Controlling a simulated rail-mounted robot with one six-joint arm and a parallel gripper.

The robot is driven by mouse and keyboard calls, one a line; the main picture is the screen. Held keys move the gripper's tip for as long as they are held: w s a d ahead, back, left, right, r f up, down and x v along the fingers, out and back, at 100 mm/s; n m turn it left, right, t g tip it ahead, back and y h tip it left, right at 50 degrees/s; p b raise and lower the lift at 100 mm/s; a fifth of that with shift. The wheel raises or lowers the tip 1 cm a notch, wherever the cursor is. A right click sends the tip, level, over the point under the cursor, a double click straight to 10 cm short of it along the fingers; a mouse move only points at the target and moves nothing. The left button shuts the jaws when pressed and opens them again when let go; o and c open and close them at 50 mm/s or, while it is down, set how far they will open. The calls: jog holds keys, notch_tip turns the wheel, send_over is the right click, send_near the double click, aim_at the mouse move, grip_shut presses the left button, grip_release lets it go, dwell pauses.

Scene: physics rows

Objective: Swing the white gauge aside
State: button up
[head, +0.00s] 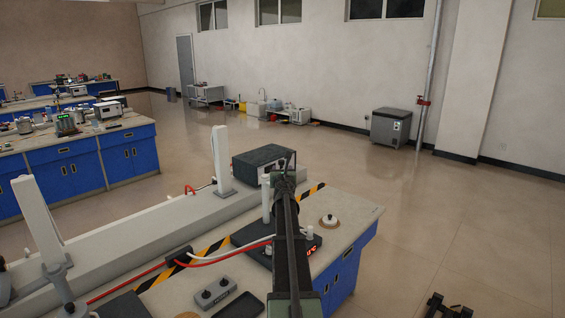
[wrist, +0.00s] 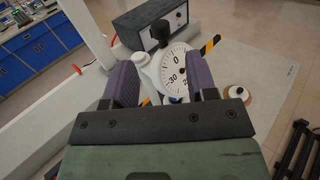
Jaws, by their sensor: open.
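The white gauge (wrist: 180,68) shows in the wrist view as a round white dial with black numbers, with a black knob (wrist: 159,32) at its upper left. A pale bracket or post (wrist: 147,72) stands at the dial's left. My gripper (wrist: 161,74) is open, its two purple-grey fingers spread to the left and right of the dial and bracket in the picture. I cannot tell whether either finger touches them. The dial's lower part is hidden by the gripper. In the head view my arm hides the dial, and a white post (head: 266,194) shows beside my gripper (head: 283,181).
A dark instrument box (head: 258,163) stands behind the gauge. A grey two-knob box (head: 214,294) and red and white hoses (head: 228,252) lie left of my arm.

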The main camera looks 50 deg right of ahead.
aim_at(281, 162)
jog(key=x, duration=1)
grip_shut()
